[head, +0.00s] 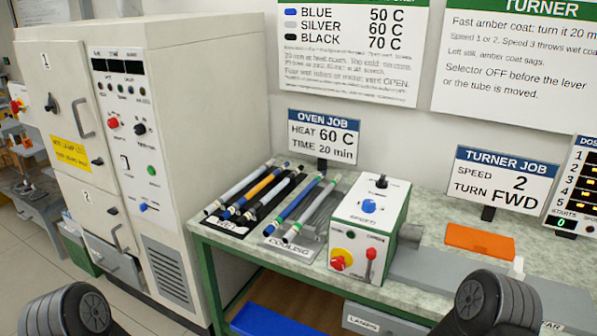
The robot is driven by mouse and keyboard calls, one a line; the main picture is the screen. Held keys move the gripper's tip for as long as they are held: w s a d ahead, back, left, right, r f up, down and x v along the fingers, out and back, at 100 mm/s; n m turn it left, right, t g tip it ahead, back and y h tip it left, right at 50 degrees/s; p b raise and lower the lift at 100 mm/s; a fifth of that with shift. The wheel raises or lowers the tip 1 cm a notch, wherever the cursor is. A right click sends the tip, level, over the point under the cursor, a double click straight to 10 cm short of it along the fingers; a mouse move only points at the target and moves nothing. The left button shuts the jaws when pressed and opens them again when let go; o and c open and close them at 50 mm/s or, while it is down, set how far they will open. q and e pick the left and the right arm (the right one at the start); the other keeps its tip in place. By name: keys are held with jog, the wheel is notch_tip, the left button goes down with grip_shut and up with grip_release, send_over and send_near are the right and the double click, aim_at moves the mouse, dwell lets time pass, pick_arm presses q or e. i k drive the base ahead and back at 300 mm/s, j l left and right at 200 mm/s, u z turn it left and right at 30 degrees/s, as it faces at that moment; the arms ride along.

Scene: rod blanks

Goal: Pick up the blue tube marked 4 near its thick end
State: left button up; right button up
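In the rack to the left lie a pale silver tube (237,188), a tube with an orange middle and blue near part (258,189), and dark tubes (275,197). No number on any tube is readable, so I cannot tell which is marked 4 or which end is thicker. Neither gripper shows; only dark rounded parts of my arms appear at the lower corners.
A large beige oven cabinet (210,130) stands left of the bench. A white and green control box (368,225) stands close right of the tubes. The OVEN JOB sign (323,137) stands behind them. An orange pad (480,241) lies on the bench (430,215) farther right.

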aim_at(231, 210)
jog(key=j+z, duration=0.15)
jog(key=z, duration=0.6)
jog(key=i+j+z, duration=0.1)
jog(key=j+z, duration=0.35)
jog(key=j, duration=0.45)
jog(key=j+z, duration=0.4)
jog(key=j, duration=0.45)
jog(key=k+j, duration=0.1)
jog(key=j, duration=0.4)
jog(key=k+j, duration=0.1)
jog(key=j, duration=0.4)
